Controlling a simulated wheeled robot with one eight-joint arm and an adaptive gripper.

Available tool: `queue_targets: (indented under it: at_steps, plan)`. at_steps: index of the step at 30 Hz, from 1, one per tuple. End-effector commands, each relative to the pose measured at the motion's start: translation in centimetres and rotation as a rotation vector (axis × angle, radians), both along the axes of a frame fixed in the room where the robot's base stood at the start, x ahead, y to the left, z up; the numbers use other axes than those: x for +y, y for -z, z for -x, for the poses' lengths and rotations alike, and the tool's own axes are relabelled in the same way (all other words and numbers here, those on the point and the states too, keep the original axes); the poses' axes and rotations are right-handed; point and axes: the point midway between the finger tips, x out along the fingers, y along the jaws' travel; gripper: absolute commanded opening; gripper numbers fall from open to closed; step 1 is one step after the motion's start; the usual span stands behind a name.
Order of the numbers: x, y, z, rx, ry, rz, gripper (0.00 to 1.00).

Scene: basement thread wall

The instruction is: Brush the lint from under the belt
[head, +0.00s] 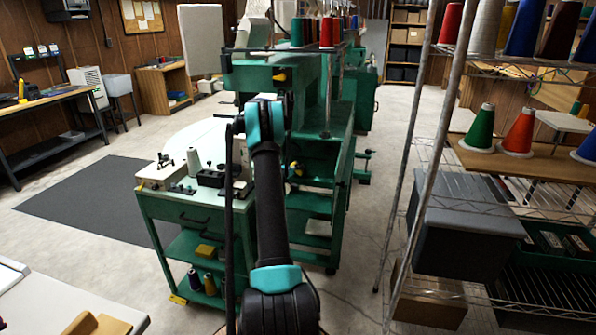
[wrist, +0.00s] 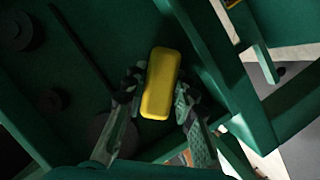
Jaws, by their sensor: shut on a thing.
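My gripper (wrist: 158,88) is shut on a yellow block-shaped thing (wrist: 160,82) with rounded edges, probably the brush's body; no bristles show. One finger lies on each side of it. Behind it is the dark green machine interior, with round dark discs like pulleys (wrist: 52,100) at the left. A thin dark diagonal band (wrist: 82,48) there may be the belt. I cannot make out any lint. In the head view my arm reaches to the green machine (head: 318,160), and a bit of yellow shows by its open side; the arm mostly hides my gripper.
A green cart (head: 190,218) with spools and small tools stands just left of my arm. A wire rack (head: 500,165) with thread cones and a grey-lidded bin (head: 465,222) is at the right. Green frame bars (wrist: 240,85) lie close right of my gripper. Floor between machine and rack is clear.

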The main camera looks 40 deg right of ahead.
Motion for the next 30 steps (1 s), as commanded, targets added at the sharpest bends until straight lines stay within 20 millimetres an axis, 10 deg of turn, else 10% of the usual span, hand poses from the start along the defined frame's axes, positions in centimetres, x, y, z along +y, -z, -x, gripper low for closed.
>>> queue_targets:
  at_steps: [30]
  plan:
    - [4.6,0.0,3.9,0.000,0.000,0.000,0.03]
